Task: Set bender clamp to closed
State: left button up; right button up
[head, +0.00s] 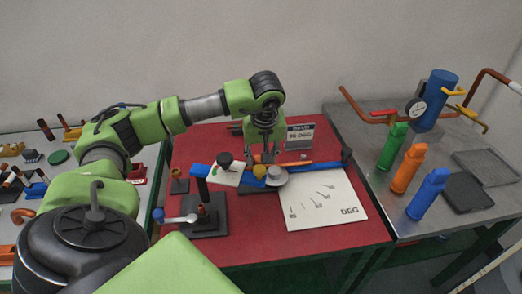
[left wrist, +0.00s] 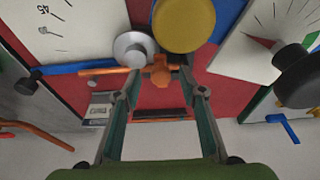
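The pipe bender stands on the red table (head: 340,240), with a blue bar (head: 318,165), a grey round wheel (head: 277,179) and a yellow cylinder (head: 259,171). In the left wrist view the wheel (left wrist: 130,50) and yellow cylinder (left wrist: 183,22) are close. A small orange piece (left wrist: 160,72), which looks like the clamp, sits beside the wheel. I cannot tell its setting. My left gripper (head: 264,155) points down over the bender. In the left wrist view its fingers (left wrist: 163,82) are apart, with the orange piece near and between their tips. Contact is unclear. My right gripper is not in view.
A white DEG board (head: 325,205) lies in front of the bender, with a small sign (head: 300,137) behind. A white dial plate (head: 225,173) is left. Green (head: 393,146), orange (head: 408,168) and blue (head: 428,194) bottles stand on the right-hand grey table.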

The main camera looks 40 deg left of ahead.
pick_arm(q)
jog(key=v, duration=0.8)
jog(key=shift+d+r, duration=0.25)
jog(key=shift+r, duration=0.1)
jog(key=shift+s, duration=0.1)
